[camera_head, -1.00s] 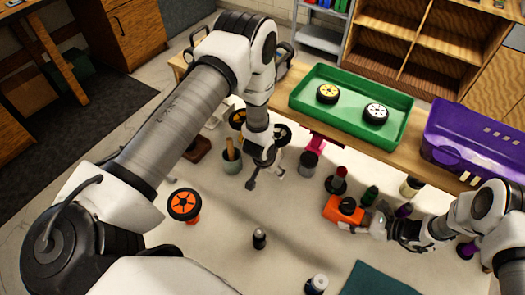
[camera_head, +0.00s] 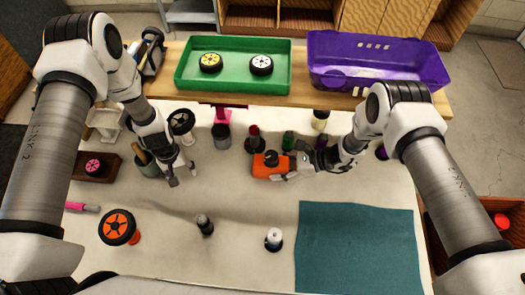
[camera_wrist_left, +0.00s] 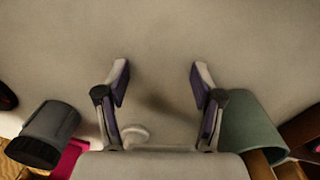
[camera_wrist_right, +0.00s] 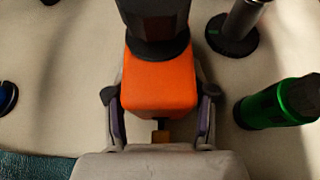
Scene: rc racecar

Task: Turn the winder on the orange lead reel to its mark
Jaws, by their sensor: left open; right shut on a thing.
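The orange lead reel (camera_head: 266,168) is an orange block-like body with a black round knob (camera_head: 271,157) on top, standing on the pale table. My right gripper (camera_head: 291,172) is shut on the orange body. In the right wrist view the orange body (camera_wrist_right: 160,85) sits between the fingers and the black knob (camera_wrist_right: 152,25) rises beyond it. I cannot make out a mark on it. My left gripper (camera_head: 179,178) is open and empty, over bare table beside the green cup and left of the reel. The left wrist view shows its fingers (camera_wrist_left: 158,75) wide apart.
The green cup (camera_head: 146,168) and a dark grey cylinder (camera_head: 221,137) flank the left gripper. A red-topped dark piece (camera_head: 254,140) and a green bottle (camera_head: 288,140) stand behind the reel. A teal mat (camera_head: 357,250) lies front right.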

